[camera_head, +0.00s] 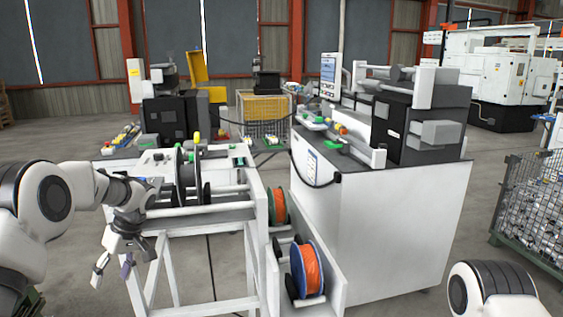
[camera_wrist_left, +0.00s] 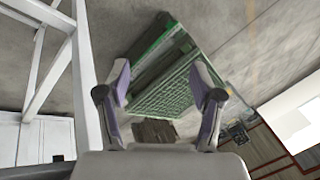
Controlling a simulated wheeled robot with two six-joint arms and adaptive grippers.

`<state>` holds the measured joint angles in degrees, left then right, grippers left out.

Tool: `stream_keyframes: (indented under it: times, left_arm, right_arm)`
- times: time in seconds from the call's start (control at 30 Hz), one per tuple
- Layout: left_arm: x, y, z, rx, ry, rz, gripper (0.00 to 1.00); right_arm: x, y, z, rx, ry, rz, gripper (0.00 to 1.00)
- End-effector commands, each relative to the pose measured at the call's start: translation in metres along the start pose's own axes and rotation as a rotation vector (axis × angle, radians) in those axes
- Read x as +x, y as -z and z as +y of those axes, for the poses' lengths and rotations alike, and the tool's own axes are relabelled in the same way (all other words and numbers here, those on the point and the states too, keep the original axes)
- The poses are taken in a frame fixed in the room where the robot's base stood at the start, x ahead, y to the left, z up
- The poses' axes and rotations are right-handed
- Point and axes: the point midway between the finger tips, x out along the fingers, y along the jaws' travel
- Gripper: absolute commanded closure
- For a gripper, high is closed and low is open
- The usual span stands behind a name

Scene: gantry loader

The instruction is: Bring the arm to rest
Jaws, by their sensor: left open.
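My left gripper (camera_head: 113,268) hangs at the left of the head view, in front of the white frame stand, pointing down. Its fingers are spread and nothing is between them. In the left wrist view the two fingers (camera_wrist_left: 162,105) are apart, with bare floor and a green mesh crate far beyond them. My right arm shows only as a white and black link (camera_head: 492,290) at the bottom right of the head view. Its gripper is outside the frame.
The white frame stand (camera_head: 205,222) with rods and spools is close to my left gripper. An orange spool with a blue rim (camera_head: 311,268) sits low on it. A white cabinet (camera_head: 372,225) stands right of it. A mesh bin (camera_head: 536,205) is at the far right. Grey floor (camera_head: 468,190) lies between cabinet and bin.

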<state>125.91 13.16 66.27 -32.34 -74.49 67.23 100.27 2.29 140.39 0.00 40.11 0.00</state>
Motion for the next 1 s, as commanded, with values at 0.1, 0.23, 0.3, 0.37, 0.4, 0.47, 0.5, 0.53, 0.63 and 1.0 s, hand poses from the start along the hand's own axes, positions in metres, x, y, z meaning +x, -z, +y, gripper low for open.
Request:
stream_keyframes:
  times: [0.1,0.23,0.3,0.37,0.4,0.47,0.5,0.53,0.63,1.0]
  left_arm:
    - [0.087,-0.065,0.019,0.135,0.069,-0.076,0.34]
    - [0.18,-0.15,0.021,0.309,0.092,-0.181,0.34]
    - [0.225,-0.199,0.013,0.401,0.087,-0.244,0.34]
    - [0.261,-0.242,0.001,0.478,0.07,-0.299,0.34]
    - [0.283,-0.272,-0.011,0.528,0.054,-0.335,0.34]
    - [0.313,-0.316,-0.032,0.602,0.019,-0.384,0.34]
    - [0.33,-0.346,-0.05,0.651,-0.013,-0.412,0.34]
    - [0.341,-0.368,-0.065,0.687,-0.042,-0.428,0.34]
    - [0.354,-0.415,-0.107,0.795,-0.172,-0.406,0.34]
    - [0.334,-0.395,-0.084,1.058,-0.487,0.026,0.34]
  right_arm:
    - [0.015,0.0,0.0,0.0,0.0,0.0,0.6]
    - [0.025,0.0,0.0,0.0,0.0,0.0,0.6]
    - [0.031,0.0,0.0,0.0,0.0,0.0,0.6]
    - [0.035,0.0,0.0,0.0,0.0,0.0,0.6]
    - [0.038,0.0,0.0,0.0,0.0,0.0,0.6]
    - [0.043,0.0,0.0,0.0,0.0,0.0,0.6]
    - [0.046,0.0,0.0,0.0,0.0,0.0,0.6]
    - [0.049,0.0,0.0,0.0,0.0,0.0,0.6]
    - [0.051,0.0,0.0,0.0,0.0,0.0,0.6]
    - [0.049,0.0,0.0,0.0,0.0,0.0,0.6]
